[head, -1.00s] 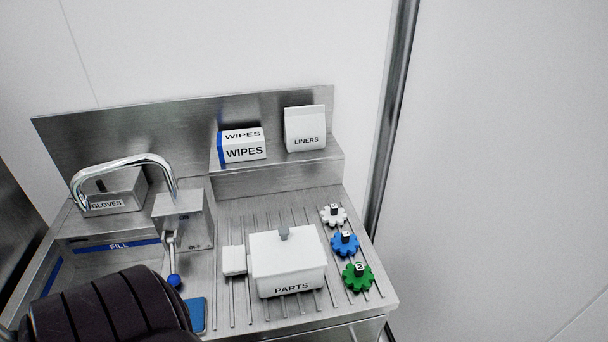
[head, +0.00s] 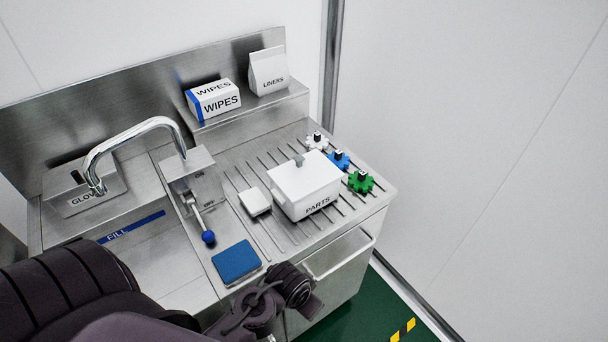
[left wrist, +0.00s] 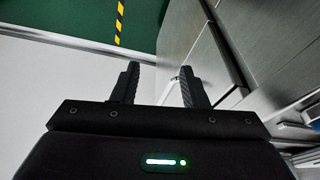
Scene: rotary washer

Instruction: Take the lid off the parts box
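The white parts box (head: 306,203), marked PARTS, stands on the ribbed drainboard (head: 278,238). Its white lid (head: 312,174) is on top, with a small grey knob (head: 299,160). My left gripper (left wrist: 157,76) is open and empty in the left wrist view, with the cabinet front and green floor beyond it. In the head view, my dark left arm reaches in at the lower left and ends in front of the sink unit, below and apart from the box; its fingertips cannot be made out there. My right gripper is in neither view.
A small white block (head: 255,201) sits left of the box; white (head: 317,141), blue (head: 339,160) and green (head: 361,182) gears stand to its right. The faucet (head: 132,130), blue-tipped lever (head: 208,237) and blue pad (head: 236,262) are left. A handle (head: 340,257) juts from the cabinet front.

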